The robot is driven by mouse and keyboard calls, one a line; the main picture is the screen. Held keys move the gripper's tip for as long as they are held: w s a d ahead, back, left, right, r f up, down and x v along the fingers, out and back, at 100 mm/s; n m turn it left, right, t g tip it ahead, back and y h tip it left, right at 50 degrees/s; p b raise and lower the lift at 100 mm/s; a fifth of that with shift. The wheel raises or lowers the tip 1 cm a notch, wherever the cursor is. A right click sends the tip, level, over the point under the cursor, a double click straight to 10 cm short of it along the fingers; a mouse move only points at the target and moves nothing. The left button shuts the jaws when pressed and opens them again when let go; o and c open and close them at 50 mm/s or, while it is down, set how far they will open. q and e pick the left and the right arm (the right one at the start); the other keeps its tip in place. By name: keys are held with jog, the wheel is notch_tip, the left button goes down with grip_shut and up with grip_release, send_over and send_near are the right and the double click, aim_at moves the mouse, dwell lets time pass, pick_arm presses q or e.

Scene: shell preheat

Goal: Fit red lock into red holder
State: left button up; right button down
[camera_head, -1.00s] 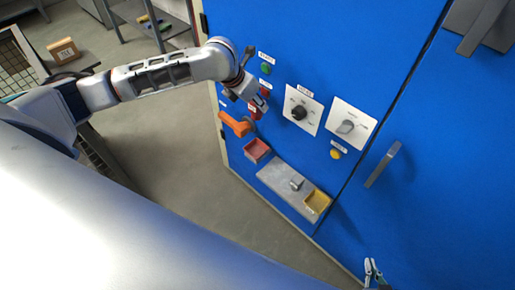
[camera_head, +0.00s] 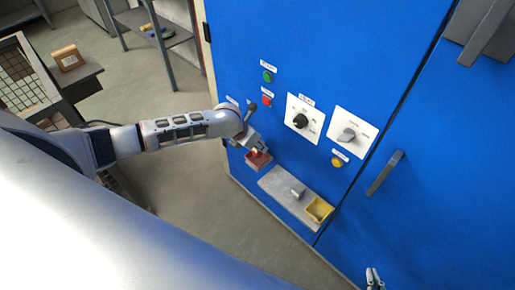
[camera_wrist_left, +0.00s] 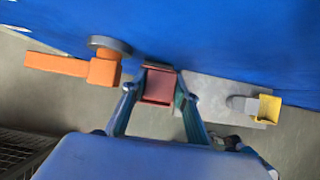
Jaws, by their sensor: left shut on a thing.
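The red holder (camera_head: 259,165) is a small open red box on the blue cabinet front, left of the grey plate. My left gripper (camera_head: 256,149) is right at it, reaching in from the left. In the left wrist view the two fingers (camera_wrist_left: 157,101) flank a red shape, and the red holder (camera_wrist_left: 160,70) shows between and beyond them. The left gripper is shut on the red lock (camera_head: 255,153), of which only a little red shows; I cannot tell how deep it sits.
An orange handle on a grey disc (camera_wrist_left: 102,68) sticks out left of the holder. A grey plate (camera_head: 275,184) carries a grey knob and a yellow holder (camera_head: 318,209). Dials, buttons and a door handle (camera_head: 384,173) are on the cabinet. The floor in front is clear.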

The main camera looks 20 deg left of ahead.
pick_arm(q)
jog(key=shift+f, duration=1.25)
jog(key=shift+f, duration=0.25)
jog(key=o, duration=1.1)
